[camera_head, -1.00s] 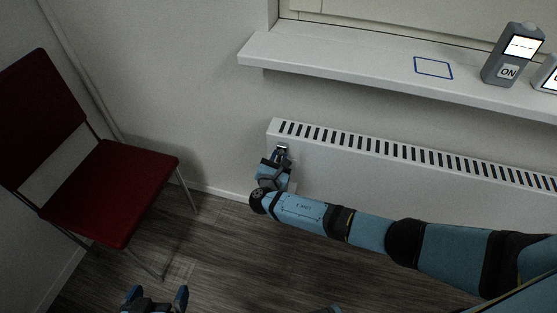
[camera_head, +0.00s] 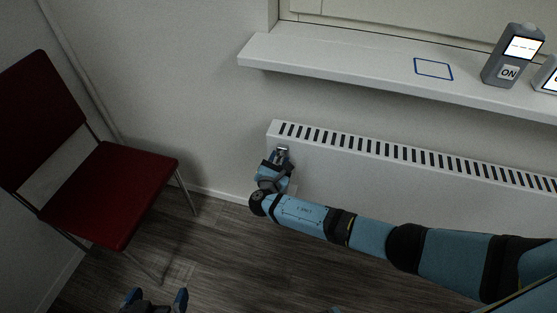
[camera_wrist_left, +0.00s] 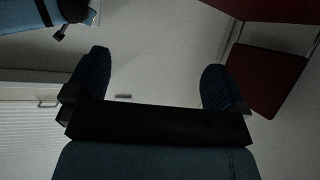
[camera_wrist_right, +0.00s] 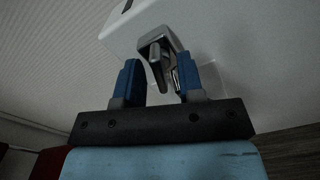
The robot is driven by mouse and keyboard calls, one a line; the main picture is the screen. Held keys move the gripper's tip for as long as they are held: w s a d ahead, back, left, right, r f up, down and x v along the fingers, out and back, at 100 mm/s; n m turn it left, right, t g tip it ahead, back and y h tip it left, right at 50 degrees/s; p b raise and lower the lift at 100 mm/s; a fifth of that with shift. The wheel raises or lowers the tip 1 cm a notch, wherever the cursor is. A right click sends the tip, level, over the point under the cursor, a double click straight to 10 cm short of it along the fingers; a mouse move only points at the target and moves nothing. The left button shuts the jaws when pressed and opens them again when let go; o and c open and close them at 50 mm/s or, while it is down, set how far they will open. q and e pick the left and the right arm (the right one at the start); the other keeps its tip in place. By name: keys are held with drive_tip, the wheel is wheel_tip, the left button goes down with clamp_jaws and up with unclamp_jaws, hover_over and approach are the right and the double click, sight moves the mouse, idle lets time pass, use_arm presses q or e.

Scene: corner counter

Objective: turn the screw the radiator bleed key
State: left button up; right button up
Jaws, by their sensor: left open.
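The radiator bleed key is a small grey metal piece (camera_wrist_right: 157,62) at the radiator's end, seen between the fingers in the right wrist view. It shows only as a small silver bit (camera_head: 282,150) in the head view. My right gripper (camera_head: 280,158) is at the upper left end of the radiator. The screw itself is hidden. My left gripper (camera_head: 157,298) is open and empty at the bottom of the head view, far from the radiator; its fingers (camera_wrist_left: 155,80) are wide apart.
A white radiator (camera_head: 400,152) with a slotted top runs along the wall under a white sill (camera_head: 340,58). A grey device (camera_head: 514,55) reading ON and a blue outlined square (camera_head: 433,68) are on the sill. A red chair (camera_head: 110,190) stands left. Floor between is clear.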

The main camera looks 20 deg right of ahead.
use_arm(q)
drive_tip(key=shift+s+a+p, duration=0.1)
drive_tip(key=shift+a+p, duration=0.1)
drive_tip(key=shift+p, duration=0.75)
use_arm(e)
drive_tip(key=v, duration=1.4)
use_arm(q)
drive_tip(key=shift+r, duration=0.25)
